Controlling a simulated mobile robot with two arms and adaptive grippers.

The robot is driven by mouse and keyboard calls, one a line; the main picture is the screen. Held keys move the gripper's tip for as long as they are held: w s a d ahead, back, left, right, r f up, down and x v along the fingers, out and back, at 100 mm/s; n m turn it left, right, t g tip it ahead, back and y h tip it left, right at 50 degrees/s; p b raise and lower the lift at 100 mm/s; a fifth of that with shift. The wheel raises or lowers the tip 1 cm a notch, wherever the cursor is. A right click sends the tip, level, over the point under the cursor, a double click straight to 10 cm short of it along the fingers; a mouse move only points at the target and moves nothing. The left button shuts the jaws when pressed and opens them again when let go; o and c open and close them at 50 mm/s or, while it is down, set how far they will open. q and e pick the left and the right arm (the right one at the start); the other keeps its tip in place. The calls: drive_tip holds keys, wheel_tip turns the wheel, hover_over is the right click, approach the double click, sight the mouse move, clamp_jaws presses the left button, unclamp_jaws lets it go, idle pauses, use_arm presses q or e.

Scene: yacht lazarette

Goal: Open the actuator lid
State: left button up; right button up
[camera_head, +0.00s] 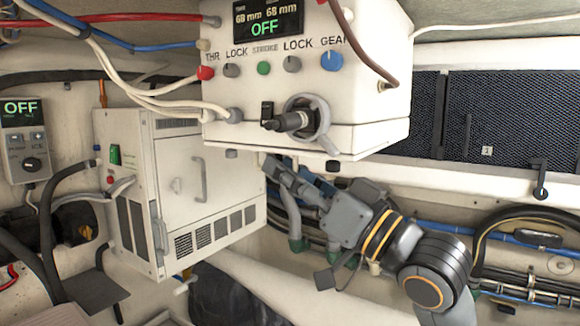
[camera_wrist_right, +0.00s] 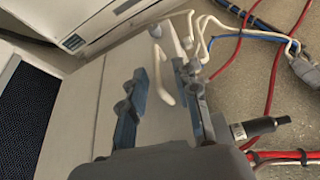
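The actuator is probably the white box (camera_head: 305,60) at the top of the head view. It has an OFF display, a row of knobs and a dark round latch or connector (camera_head: 290,121) on its lower front. Its lower edge strip looks closed; I cannot tell which part is the lid. My right gripper (camera_head: 283,176) is below that box, to the right of the white cabinet (camera_head: 180,190). In the right wrist view, the gripper (camera_wrist_right: 160,88) has its two fingers apart, with a pale bent rod (camera_wrist_right: 164,75) visible between them. My left gripper is not in view.
The cabinet has a closed door with a handle (camera_head: 199,180). Dark hoses and cables run behind and right of my right arm. A small OFF panel (camera_head: 24,138) hangs at the far left. Red, blue and white cables (camera_wrist_right: 235,35) show in the wrist view.

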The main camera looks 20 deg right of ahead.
clamp_jaws()
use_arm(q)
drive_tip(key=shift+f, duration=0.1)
